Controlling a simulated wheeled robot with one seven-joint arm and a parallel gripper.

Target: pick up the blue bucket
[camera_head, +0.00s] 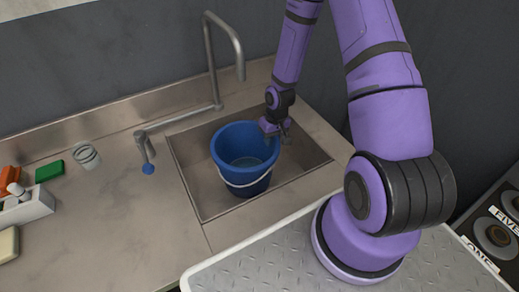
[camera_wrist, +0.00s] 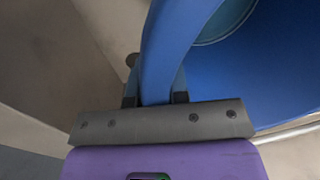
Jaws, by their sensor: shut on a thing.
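The blue bucket (camera_head: 232,162) stands upright in the sink basin (camera_head: 300,158), with its white handle (camera_head: 240,182) hanging down at its front side. In the head view my gripper (camera_head: 274,129) is at the right part of the bucket's rim. In the wrist view the bucket (camera_wrist: 262,75) fills the right side, and its rim runs between the two fingers of my gripper (camera_wrist: 155,95). My gripper is shut on that rim. The bucket's underside is hidden, so I cannot tell whether it touches the basin floor.
A tall metal faucet (camera_head: 213,65) rises behind the basin, and a lever with a blue tip (camera_head: 148,168) stands left of it. A glass (camera_head: 87,156), a green block (camera_head: 49,171) and a white caddy (camera_head: 27,205) are on the left counter. The basin's right part is clear.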

